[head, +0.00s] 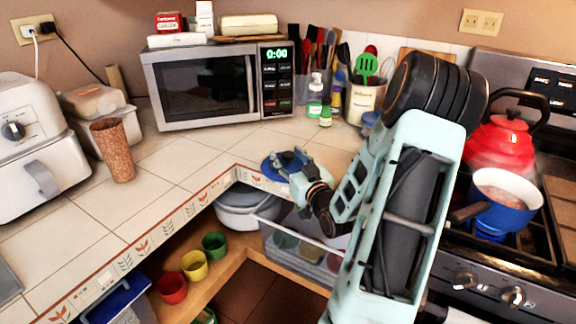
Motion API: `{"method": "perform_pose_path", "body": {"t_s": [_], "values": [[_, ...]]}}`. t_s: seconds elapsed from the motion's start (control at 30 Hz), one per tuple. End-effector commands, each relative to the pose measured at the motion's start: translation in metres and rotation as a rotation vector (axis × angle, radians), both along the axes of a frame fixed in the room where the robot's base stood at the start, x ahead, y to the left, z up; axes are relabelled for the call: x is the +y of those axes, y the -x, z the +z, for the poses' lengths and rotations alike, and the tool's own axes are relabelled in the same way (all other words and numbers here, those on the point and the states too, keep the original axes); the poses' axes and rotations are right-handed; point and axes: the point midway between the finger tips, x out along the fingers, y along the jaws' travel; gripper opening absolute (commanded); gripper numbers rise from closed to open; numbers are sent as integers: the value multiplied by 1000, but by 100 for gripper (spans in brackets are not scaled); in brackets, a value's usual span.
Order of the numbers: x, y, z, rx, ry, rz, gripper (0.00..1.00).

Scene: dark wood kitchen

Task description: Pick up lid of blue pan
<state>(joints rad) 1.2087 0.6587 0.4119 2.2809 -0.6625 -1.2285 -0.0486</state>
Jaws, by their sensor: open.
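A round dark blue lid (269,172) lies at the inner corner of the tiled counter, in front of the microwave. My gripper (284,163) is over the lid, open, and covers much of it. I cannot tell whether the fingers touch the lid or whether its knob is between them. The blue pan (508,217) sits on the stove at the right, uncovered, with its dark handle pointing left.
The microwave (205,85) stands behind the lid, with utensil holders (364,103) to its right. A red kettle (501,143) is behind the pan. A brown cup (113,150) stands left. Colored cups (194,265) sit on the shelf below. The counter's left-middle is clear.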

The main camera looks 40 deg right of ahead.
Motion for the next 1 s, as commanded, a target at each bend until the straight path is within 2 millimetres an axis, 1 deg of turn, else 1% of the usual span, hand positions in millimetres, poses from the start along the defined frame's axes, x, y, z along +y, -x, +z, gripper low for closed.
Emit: {"method": "perform_pose_path", "body": {"t_s": [0.03, 0.07, 0.47, 0.77, 0.87, 1.0], "values": [[0, 0, 0, 0, 0, 0, 46], [0, 0, 0, 0, 0, 0, 44], [0, 0, 0, 0, 1, 0, 0], [0, 0, 2, -2, 1, 0, 0], [0, 0, 6, -1, 2, 0, 0], [0, 0, 19, -1, 3, 0, 0]]}}
